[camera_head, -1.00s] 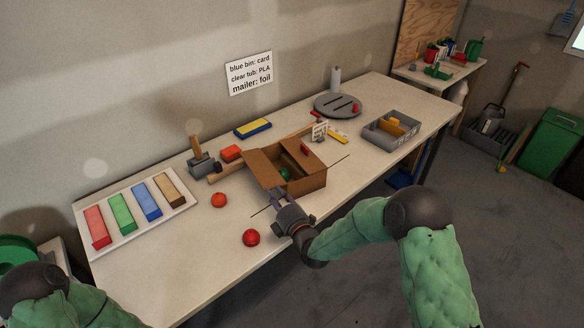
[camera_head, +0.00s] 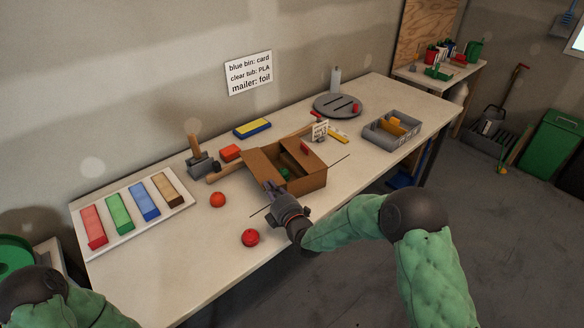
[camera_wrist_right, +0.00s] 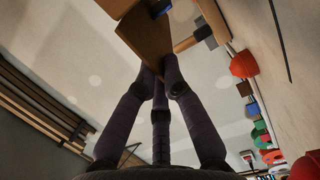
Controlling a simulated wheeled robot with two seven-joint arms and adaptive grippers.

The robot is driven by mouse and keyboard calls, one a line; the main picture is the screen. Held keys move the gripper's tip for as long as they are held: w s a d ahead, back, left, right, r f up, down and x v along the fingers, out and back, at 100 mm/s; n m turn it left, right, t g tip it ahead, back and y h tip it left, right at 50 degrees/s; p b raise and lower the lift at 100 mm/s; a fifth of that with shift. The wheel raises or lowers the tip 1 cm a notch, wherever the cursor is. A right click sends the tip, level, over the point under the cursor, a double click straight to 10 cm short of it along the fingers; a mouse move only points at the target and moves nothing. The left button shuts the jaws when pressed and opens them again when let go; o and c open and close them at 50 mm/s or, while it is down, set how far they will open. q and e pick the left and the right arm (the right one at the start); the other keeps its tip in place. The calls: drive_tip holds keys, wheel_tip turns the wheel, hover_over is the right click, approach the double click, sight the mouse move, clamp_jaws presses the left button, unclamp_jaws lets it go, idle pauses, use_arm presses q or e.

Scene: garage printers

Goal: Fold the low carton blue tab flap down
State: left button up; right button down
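The low brown carton (camera_head: 306,181) stands near the middle of the workbench, with a green thing (camera_head: 284,174) inside. A brown flap (camera_head: 262,167) stands out on its left side, and a small red tab (camera_head: 304,148) shows at the back right. My right gripper (camera_head: 271,187) is at the lower edge of the left flap. In the right wrist view the fingertips (camera_wrist_right: 159,72) are close together at a brown flap (camera_wrist_right: 147,38); I cannot tell whether they grip it. My left gripper is out of view; only its arm shows.
A red ball (camera_head: 250,237) and an orange ball (camera_head: 217,200) lie left of the carton. A tray (camera_head: 122,235) of coloured blocks is at the left end. A mallet (camera_head: 202,162) is behind the carton. A grey divided box (camera_head: 391,130) and grey disc (camera_head: 337,105) stand to the right.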

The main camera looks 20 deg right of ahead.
drive_tip(key=m, duration=0.1)
drive_tip(key=r+m, duration=0.1)
drive_tip(key=m, duration=0.2)
drive_tip(key=shift+d+r+b, duration=0.3)
drive_tip(key=shift+r+b, duration=0.1)
drive_tip(key=m, duration=0.1)
drive_tip(key=m+b, duration=0.1)
drive_tip(key=shift+d+r+m, duration=0.4)
drive_tip(key=shift+w+d+r+m, duration=0.1)
drive_tip(key=shift+d+r+m, duration=0.1)
drive_tip(key=shift+m, duration=0.35)
drive_tip(key=shift+d+r+m, duration=0.1)
drive_tip(key=shift+r+m, duration=0.1)
drive_tip(key=shift+m, duration=0.35)
